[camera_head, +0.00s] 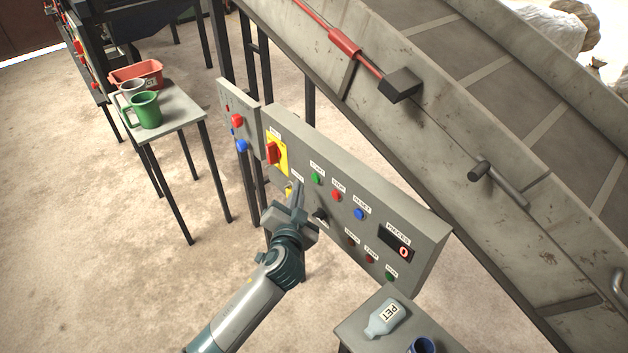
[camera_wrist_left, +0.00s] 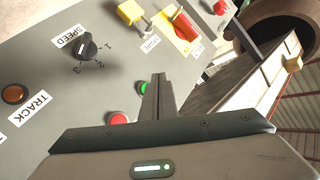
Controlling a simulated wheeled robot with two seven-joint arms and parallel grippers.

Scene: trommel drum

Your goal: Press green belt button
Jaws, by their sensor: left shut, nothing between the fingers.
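The grey control panel (camera_head: 420,228) stands under the conveyor. Its green button (camera_head: 316,178) is in the upper row, beside a red button (camera_head: 336,196) and a blue button (camera_head: 359,214). In the left wrist view the green button (camera_wrist_left: 142,88) shows just left of the fingertips, partly covered by the finger, with the red button (camera_wrist_left: 118,118) below it. My left gripper (camera_head: 299,184) is shut and empty, its tips close to the panel, left of and slightly below the green button. I cannot tell whether the tips touch the panel. My right gripper is out of view.
A red rotary switch on a yellow plate (camera_head: 277,153) and a speed knob (camera_wrist_left: 87,47) lie near the gripper. A small table (camera_head: 184,111) with jugs and a red bin stands left. A stand with a PET bottle (camera_head: 383,318) is below right. The conveyor (camera_head: 470,140) rises behind.

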